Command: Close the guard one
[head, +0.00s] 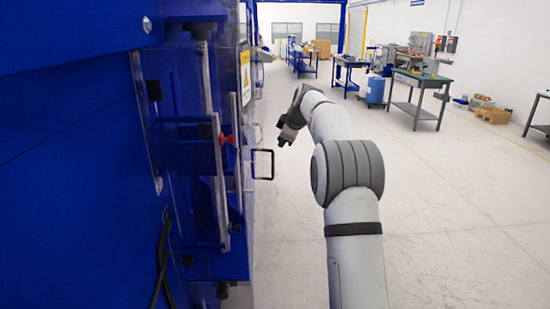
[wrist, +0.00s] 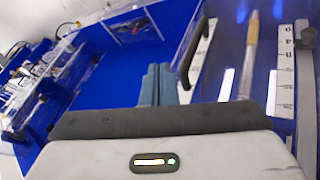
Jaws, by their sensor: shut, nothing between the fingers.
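The guard seems to be the clear panel on the front of the blue machine (head: 185,130), seen nearly edge-on in the head view. Its black handle (head: 272,165) stands out to the right. In the wrist view the handle (wrist: 187,58) is a dark bar just right of my fingers. My gripper (head: 283,141) is shut and empty, slightly above and right of the handle in the head view. Its closed fingers also show in the wrist view (wrist: 159,70). I cannot tell whether they touch the handle, or how far open the guard stands.
A red knob (head: 227,139) and metal rods sit inside the machine. A printed scale (wrist: 283,75) shows in the wrist view. The floor (head: 450,220) right of my arm is clear.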

